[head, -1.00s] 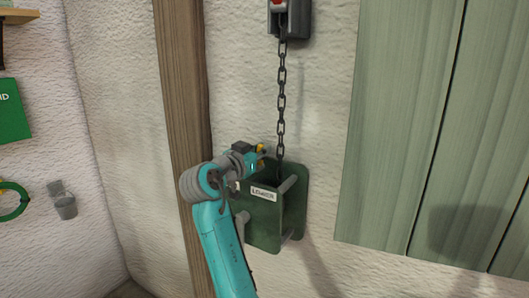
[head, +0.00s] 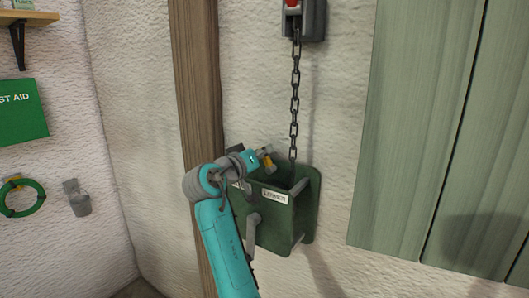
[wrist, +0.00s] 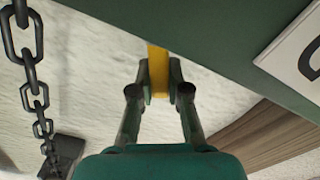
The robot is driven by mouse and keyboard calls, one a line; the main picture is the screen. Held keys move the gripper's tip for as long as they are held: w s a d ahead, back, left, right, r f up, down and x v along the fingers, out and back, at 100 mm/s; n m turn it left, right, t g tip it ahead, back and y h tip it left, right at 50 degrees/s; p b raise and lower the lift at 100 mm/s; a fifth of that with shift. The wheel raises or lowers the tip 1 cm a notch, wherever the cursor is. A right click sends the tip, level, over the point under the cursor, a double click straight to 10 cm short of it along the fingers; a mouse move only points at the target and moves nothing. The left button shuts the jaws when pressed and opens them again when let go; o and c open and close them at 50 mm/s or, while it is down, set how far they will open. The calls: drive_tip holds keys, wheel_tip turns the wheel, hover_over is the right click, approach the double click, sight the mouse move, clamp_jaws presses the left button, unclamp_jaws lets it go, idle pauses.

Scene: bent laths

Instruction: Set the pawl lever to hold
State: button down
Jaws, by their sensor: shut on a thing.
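The pawl lever is yellow and shows at the top of the green winch housing in the head view (head: 268,161). In the wrist view the yellow lever (wrist: 158,68) stands between my two fingertips. My gripper (wrist: 160,88) is shut on it, with one finger against each side. In the head view my gripper (head: 257,158) reaches the lever from the left. The green winch (head: 308,205) is fixed to the wall and carries a white label (head: 275,196), too blurred to read surely. My arm hides part of the winch's left side.
A chain (head: 295,100) runs from the winch up to a dark block (head: 304,20) with a red part. A grey crank handle (head: 253,222) projects at the winch front. A wooden post (head: 198,80) stands left, green shutters (head: 420,120) right.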

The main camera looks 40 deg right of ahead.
idle(0.4)
drive_tip(key=c, duration=1.1)
unclamp_jaws()
drive_tip(key=v, duration=1.2)
